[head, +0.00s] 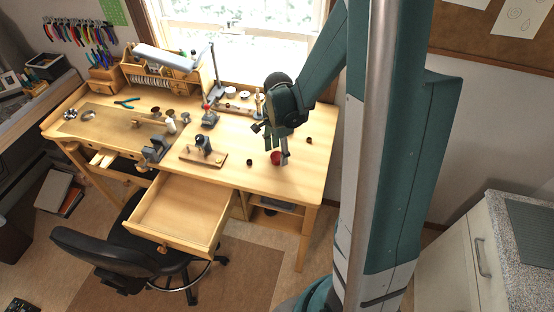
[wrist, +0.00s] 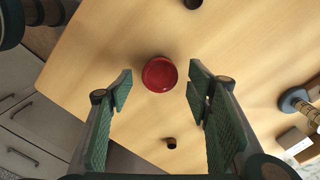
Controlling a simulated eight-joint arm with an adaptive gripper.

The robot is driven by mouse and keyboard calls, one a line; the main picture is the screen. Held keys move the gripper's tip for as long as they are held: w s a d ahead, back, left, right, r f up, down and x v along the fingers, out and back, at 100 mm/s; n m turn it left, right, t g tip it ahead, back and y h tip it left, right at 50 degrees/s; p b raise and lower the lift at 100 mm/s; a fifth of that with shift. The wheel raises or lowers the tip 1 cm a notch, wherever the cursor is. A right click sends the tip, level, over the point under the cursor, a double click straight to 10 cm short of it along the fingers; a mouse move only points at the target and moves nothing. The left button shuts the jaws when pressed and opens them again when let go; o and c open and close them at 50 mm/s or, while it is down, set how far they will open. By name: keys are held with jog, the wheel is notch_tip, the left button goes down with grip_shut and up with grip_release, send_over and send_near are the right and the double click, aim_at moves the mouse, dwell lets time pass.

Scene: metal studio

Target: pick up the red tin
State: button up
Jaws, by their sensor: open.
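The red tin (wrist: 160,74) stands on the wooden workbench, seen from above in the wrist view as a round red lid. In the head view the tin (head: 276,158) is small and partly hidden by my gripper (head: 272,147). In the wrist view my gripper (wrist: 160,88) is open, with one green-padded finger on each side of the tin's position. The tin shows between the fingertips with a gap on both sides. I cannot tell how far above it the fingertips are.
Small dark pieces lie near the tin, one (wrist: 171,143) below it and one (wrist: 193,3) above it in the wrist view. A block with a clamp (head: 203,152) stands to the left. An open drawer (head: 178,211) juts from the bench front. The bench's right end is mostly clear.

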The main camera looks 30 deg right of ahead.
jog(key=shift+f, duration=1.05)
jog(key=c, duration=1)
